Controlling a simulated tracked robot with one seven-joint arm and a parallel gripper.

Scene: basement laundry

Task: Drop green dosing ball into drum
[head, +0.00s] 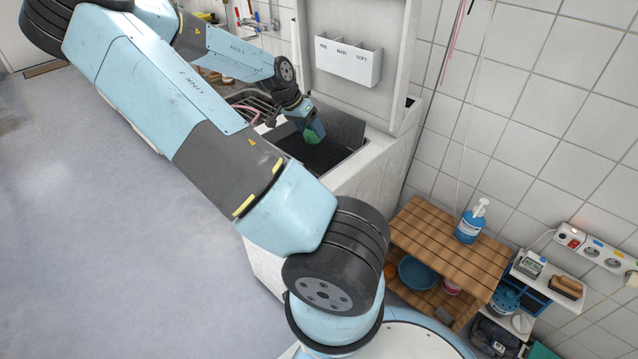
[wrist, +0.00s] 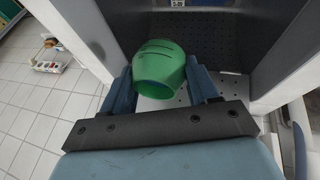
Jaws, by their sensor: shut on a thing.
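The green dosing ball (wrist: 158,62) is a hollow green cup with dark lines on its side and an open mouth, held between the two blue fingers of my gripper (wrist: 160,85). The dark perforated metal drum (wrist: 225,45) lies behind and below the ball in the wrist view. In the head view the drum opening (head: 330,155) is a dark gap in the white top-loading machine (head: 375,165). The drum's lower part is hidden.
The raised lid (head: 350,25) with a labelled three-part tray (head: 348,62) stands behind the opening. A wooden slatted shelf (head: 440,245) with a blue pump bottle (head: 470,222) is to the right. The floor at left is clear.

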